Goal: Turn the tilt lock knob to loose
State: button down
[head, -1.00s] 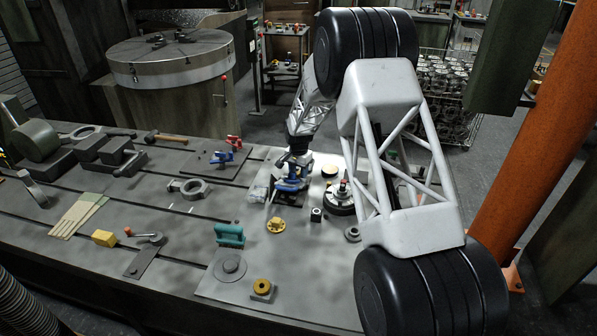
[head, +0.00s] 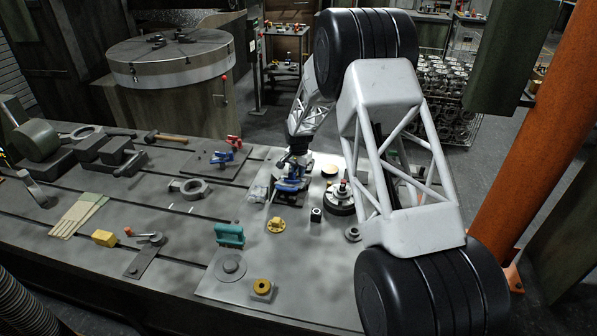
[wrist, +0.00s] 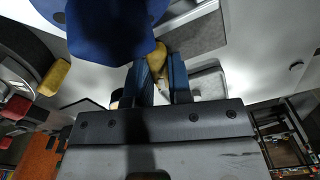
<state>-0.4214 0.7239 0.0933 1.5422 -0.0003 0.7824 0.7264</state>
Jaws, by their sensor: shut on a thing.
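A blue fixture (head: 291,184) stands on the bench's pale plate, below the end of my arm. Its blue body (wrist: 112,28) fills the upper left of the wrist view. A small yellow piece, apparently the tilt lock knob (wrist: 157,57), shows between the blue fingers of my gripper (wrist: 160,78). The gripper is shut on it, beside the blue body. The fingers and the body hide part of the knob, and its turn setting cannot be read. In the head view the wrist and fixture cover the contact.
Bare plate shows in front (head: 310,265).

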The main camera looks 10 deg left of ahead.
jog(key=n, duration=0.4)
jog(key=shift+n, duration=0.4)
jog(key=n, duration=0.4)
jog(key=shift+n, duration=0.3)
jog(key=n, duration=0.5)
jog(key=shift+n, duration=2.4)
jog(key=c, duration=1)
grip_release()
jog(key=shift+c, duration=0.2)
